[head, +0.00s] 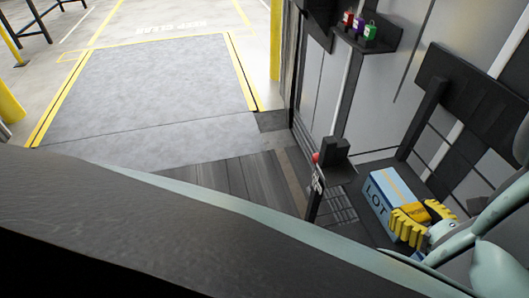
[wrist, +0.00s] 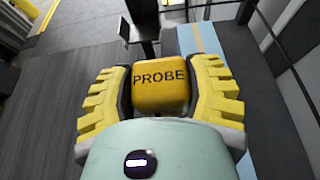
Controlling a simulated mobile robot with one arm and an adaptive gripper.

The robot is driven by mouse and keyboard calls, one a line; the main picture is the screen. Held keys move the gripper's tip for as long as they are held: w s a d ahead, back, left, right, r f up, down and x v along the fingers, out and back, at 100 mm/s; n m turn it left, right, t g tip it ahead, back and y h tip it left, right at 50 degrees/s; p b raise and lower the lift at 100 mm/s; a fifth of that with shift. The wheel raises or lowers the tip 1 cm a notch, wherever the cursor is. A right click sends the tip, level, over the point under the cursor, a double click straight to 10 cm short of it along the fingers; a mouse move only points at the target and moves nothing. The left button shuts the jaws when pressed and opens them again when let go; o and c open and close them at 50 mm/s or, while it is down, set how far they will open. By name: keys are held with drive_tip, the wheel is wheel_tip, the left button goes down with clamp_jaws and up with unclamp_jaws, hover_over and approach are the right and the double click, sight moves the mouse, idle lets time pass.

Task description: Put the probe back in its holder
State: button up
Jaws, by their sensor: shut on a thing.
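The probe (wrist: 160,90) is a yellow-orange block marked PROBE. My gripper (wrist: 160,95) has its yellow ribbed fingers shut on both sides of it in the wrist view. In the head view my gripper (head: 424,220) is at the lower right, with a little of the probe (head: 415,209) showing between the fingers. It appears in front of or over a blue box marked LOT. A dark stand with a block-like top (head: 336,170) is to the left of my gripper; I cannot tell if it is the holder. The probe's far end is hidden.
The blue LOT box (head: 379,197) has a tan stripe. A red knob (head: 315,157) sits at the dark stand. A wall shelf (head: 375,40) holds red, purple and green padlock-like items. A dark panel (head: 480,95) is at the right. The grey dock floor (head: 150,85) at left is clear.

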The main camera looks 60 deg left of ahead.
drive_tip(key=shift+s+d+r, duration=0.15)
drive_tip(key=shift+s+d, duration=0.6)
drive_tip(key=shift+s, duration=0.35)
drive_tip(key=shift+s+d+r, duration=0.1)
drive_tip(key=shift+s+d, duration=0.65)
drive_tip(key=shift+s, duration=0.3)
